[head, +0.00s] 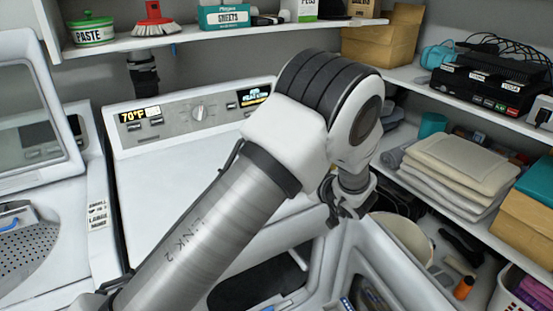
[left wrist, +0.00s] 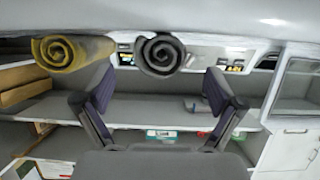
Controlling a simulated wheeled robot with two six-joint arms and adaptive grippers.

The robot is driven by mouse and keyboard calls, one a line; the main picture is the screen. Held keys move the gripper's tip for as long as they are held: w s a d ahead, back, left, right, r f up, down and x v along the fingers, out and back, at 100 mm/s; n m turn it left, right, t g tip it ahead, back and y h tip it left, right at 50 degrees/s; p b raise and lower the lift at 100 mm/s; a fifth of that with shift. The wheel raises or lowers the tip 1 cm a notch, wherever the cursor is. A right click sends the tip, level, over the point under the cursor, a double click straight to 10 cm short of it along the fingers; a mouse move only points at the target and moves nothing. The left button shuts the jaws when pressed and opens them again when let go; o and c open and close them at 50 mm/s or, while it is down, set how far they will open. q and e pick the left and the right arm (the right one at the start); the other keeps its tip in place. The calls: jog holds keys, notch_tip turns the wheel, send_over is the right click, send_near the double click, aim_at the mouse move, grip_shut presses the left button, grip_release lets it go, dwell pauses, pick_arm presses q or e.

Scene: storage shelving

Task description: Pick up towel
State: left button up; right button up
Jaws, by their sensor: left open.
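A stack of folded beige and grey towels (head: 455,172) lies on the right-hand shelf in the head view. A grey rolled towel (head: 394,156) is at its left end, partly hidden by my arm. The left wrist view shows a rolled olive towel (left wrist: 72,52) and a rolled dark grey towel (left wrist: 162,54) near the top. My left gripper (head: 347,203) hangs in front of the shelf's left end. In the left wrist view its two fingers (left wrist: 160,88) are spread wide with nothing between them; the grey roll appears beyond the gap. My right gripper is not in view.
A washer panel (head: 190,115) and white machine tops are behind and left of my arm. An upper shelf (head: 200,38) holds a paste tub (head: 92,30), a brush (head: 154,22) and a sheets box (head: 223,17). Cardboard boxes (head: 383,38) and a black device (head: 488,88) occupy the right shelves.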

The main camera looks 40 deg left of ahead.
pick_arm(q)
jog(key=p+x, duration=0.1)
jog(key=x, duration=0.5)
jog(key=shift+a+f, duration=0.25)
jog(key=shift+s+d+r, duration=0.1)
jog(key=shift+d+r, duration=0.05)
jog(key=shift+d, duration=0.05)
jog(key=shift+d+r, duration=0.1)
jog(key=shift+d, duration=0.1)
jog(key=shift+c, duration=1.4)
jog(key=shift+a, duration=0.1)
jog(key=c, duration=1.1)
jog(key=shift+c, duration=0.2)
